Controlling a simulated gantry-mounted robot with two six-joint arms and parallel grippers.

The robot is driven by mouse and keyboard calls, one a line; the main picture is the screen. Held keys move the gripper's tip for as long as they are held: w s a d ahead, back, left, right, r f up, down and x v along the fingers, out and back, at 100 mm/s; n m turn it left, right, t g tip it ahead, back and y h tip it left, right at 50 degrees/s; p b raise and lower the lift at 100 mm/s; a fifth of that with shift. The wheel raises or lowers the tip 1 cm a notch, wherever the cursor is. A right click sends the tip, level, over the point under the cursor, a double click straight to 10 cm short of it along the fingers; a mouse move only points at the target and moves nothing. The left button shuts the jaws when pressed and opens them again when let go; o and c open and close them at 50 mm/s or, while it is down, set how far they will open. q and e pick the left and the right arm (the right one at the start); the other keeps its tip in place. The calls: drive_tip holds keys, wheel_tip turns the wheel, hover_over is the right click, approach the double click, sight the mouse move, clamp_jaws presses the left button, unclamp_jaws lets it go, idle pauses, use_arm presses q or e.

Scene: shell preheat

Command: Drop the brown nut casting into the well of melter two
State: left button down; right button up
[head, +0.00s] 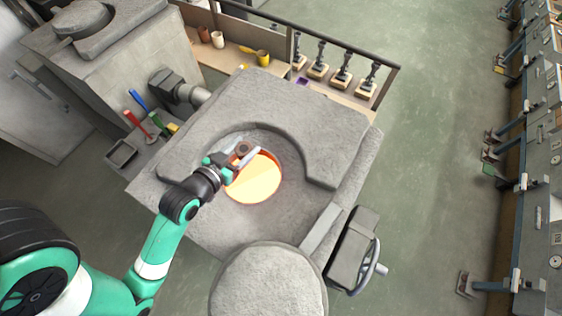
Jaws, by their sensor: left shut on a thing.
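My left gripper (246,157) is shut on the brown nut casting (242,148), a small dark brown piece between its fingers. The gripper is over the upper left part of a round glowing orange well (258,182). The well opens in the top of a grey stone-like melter (305,118). The casting appears above the rim; its exact height is hard to tell. No number shows on the melter, so I cannot tell which one it is. My right gripper is not in view.
A round grey lid (268,283) lies swung aside at the front, near a handwheel (372,270). Another melter with a lid (82,22) stands at upper left. A railed shelf (340,95) holds cups and several small stands behind.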

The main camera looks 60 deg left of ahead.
use_arm(q)
drive_tip(key=shift+s+f, duration=0.15)
drive_tip(key=shift+f, duration=2.85)
drive_tip(key=shift+c, duration=0.4)
unclamp_jaws()
drive_tip(key=v, duration=1.1)
drive_tip(key=shift+s+d+b, duration=0.2)
drive_tip(key=shift+s+b, duration=0.05)
drive_tip(key=shift+b, duration=0.15)
